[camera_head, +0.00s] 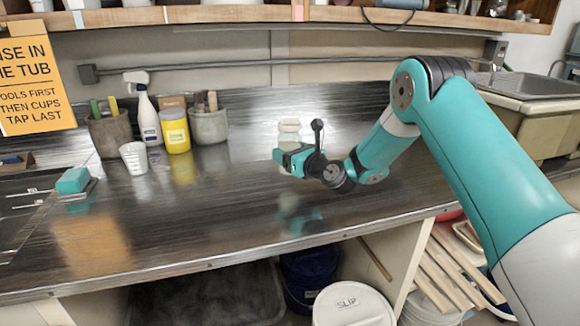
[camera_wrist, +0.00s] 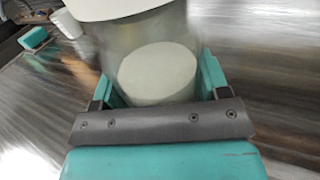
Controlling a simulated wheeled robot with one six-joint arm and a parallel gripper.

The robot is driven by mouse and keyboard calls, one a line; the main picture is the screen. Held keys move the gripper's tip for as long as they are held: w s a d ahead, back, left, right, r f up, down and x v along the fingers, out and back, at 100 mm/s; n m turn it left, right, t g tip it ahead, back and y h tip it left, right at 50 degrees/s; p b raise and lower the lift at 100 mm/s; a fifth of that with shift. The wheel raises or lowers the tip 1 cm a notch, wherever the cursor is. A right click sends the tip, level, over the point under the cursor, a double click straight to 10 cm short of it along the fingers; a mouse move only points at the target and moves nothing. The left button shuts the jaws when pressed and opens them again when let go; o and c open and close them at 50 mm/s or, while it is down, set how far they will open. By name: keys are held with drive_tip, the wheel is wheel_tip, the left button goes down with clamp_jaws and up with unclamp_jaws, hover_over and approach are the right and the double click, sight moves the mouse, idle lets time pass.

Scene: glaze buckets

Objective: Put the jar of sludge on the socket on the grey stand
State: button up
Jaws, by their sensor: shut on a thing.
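My gripper (camera_head: 292,160) is shut on a pale jar (camera_head: 290,132) above the metal counter. In the wrist view, the jar (camera_wrist: 155,75) has a white lid, clear walls and pale grey-white contents in its lower part. The teal fingers of my gripper (camera_wrist: 157,85) stand on either side of it. In the head view the jar looks upright, and its lower part is partly hidden by my gripper. A teal reflection shows on the counter below. I cannot make out a grey stand or a socket in either view.
The shiny counter (camera_head: 180,240) is clear around my gripper. At the back left stand grey tool pots (camera_head: 208,126), a yellow tub (camera_head: 175,130), a spray bottle (camera_head: 146,115) and a white cup (camera_head: 134,158). A teal sponge (camera_head: 73,180) lies farther left. A shelf (camera_head: 230,15) runs above.

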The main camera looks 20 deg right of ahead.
drive_tip(key=shift+f, duration=1.9)
drive_tip(key=shift+f, duration=0.1)
drive_tip(key=o, duration=1.2)
drive_tip(key=shift+f, duration=0.15)
